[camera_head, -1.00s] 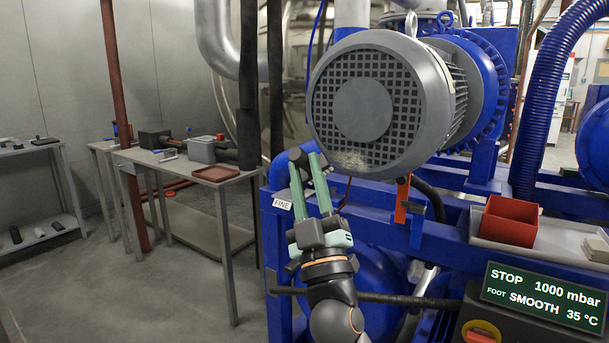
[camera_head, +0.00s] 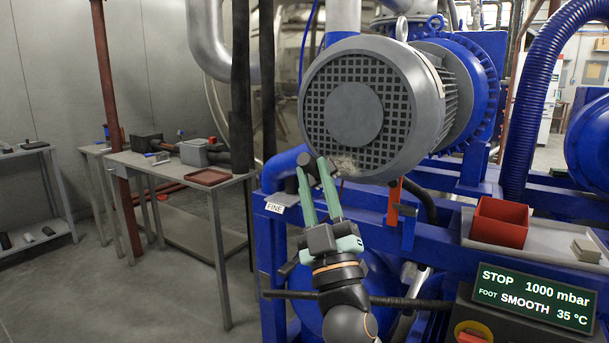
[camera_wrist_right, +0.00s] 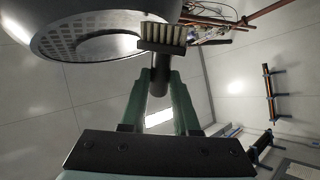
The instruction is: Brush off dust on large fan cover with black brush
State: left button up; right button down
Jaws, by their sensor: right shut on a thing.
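The large fan cover (camera_head: 354,113) is a round grey grille with a plain central disc, on the end of the grey motor. A pale, speckled dust patch (camera_head: 346,164) shows at its lower edge. My right gripper (camera_head: 314,168) is just below the cover's lower left edge, shut on the black brush (camera_head: 306,160). In the right wrist view, the brush (camera_wrist_right: 162,47) has its dark handle between the green fingers and its pale bristles pointing up, near the cover (camera_wrist_right: 100,36). I cannot tell whether the bristles touch the cover. My left gripper is not in view.
A blue pipe (camera_head: 285,166) and blue frame lie beside and below the gripper. An orange-red bracket (camera_head: 394,202) hangs below the motor. A red bin (camera_head: 500,221) stands on a ledge at right. A grey table (camera_head: 180,168) with a red tray (camera_head: 209,177) stands at left.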

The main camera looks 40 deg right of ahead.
jog(key=shift+s+d, duration=0.95)
jog(key=shift+s, duration=1.25)
jog(key=w+a, duration=0.2)
jog(key=w, duration=0.4)
jog(key=shift+w+a+b, duration=0.25)
jog(key=shift+a+b, duration=0.15)
jog(key=shift+b, duration=0.05)
jog(key=shift+a, duration=0.1)
